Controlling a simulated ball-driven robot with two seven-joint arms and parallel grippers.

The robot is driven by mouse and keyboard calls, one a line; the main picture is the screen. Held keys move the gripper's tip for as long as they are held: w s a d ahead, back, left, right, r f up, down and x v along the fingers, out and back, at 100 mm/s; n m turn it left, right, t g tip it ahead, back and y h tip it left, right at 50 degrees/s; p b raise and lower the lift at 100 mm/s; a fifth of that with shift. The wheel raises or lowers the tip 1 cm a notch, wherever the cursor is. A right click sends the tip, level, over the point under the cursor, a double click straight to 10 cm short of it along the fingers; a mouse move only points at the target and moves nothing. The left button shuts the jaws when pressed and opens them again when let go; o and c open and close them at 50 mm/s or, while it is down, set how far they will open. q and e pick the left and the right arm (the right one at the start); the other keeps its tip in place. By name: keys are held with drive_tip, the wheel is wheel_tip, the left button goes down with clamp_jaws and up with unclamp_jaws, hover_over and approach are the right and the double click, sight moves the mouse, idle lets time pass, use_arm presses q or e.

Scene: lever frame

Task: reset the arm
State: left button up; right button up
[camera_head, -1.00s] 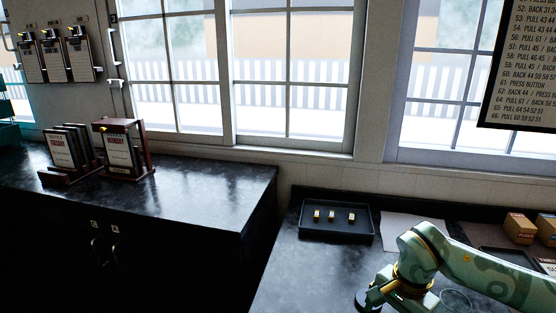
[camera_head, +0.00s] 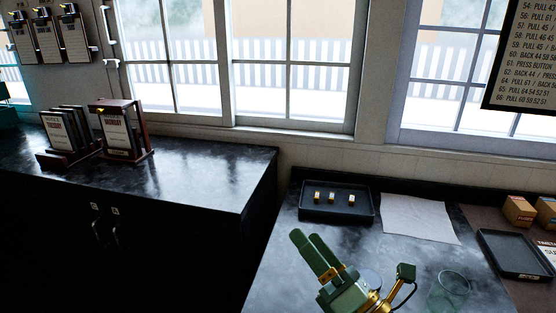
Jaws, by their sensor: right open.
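My right gripper (camera_head: 308,240) is in the lower middle of the head view, over the right-hand dark counter (camera_head: 275,268). Its two green fingers point up and to the left, side by side. The gripper is open, with nothing visible between the fingers. The rest of my right arm is cut off by the bottom edge. My left gripper is not in view. No lever or lever frame shows in this view.
A black tray (camera_head: 337,214) with three small blocks lies behind the gripper, beside a white sheet (camera_head: 418,217). A clear glass (camera_head: 449,289) stands to the right. Another dark tray (camera_head: 519,256) and cardboard boxes (camera_head: 519,211) are at the far right.

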drive_tip(key=s+d+f+m+g+h, duration=0.2)
drive_tip(key=d+f+m+h, duration=1.1)
drive_tip(key=d+m+h, duration=0.55)
drive_tip(key=s+d+f+m+g, duration=0.3)
drive_tip(key=s+f+m+g, duration=0.15)
drive_tip(key=s, duration=0.25)
drive_tip(key=s+d+f+m+g, duration=0.35)
drive_tip(key=s+f+g, duration=0.2)
drive_tip(key=s, duration=0.25)
drive_tip(key=s+a+f+g+y, duration=0.1)
drive_tip(key=s+a+f, duration=0.15)
drive_tip(key=f, duration=1.05)
drive_tip(key=s+a+f+g+y, duration=0.1)
drive_tip(key=a+f+y, duration=0.15)
drive_tip(key=f, duration=1.05)
drive_tip(key=s+f+m+g+y+b, duration=0.1)
drive_tip(key=s+f+m, duration=0.3)
drive_tip(key=s+f, duration=1.3)
drive_tip(key=s+g, duration=0.1)
drive_tip(key=s, duration=0.2)
drive_tip(key=shift+a+f+g, duration=0.25)
drive_tip(key=shift+g, duration=0.15)
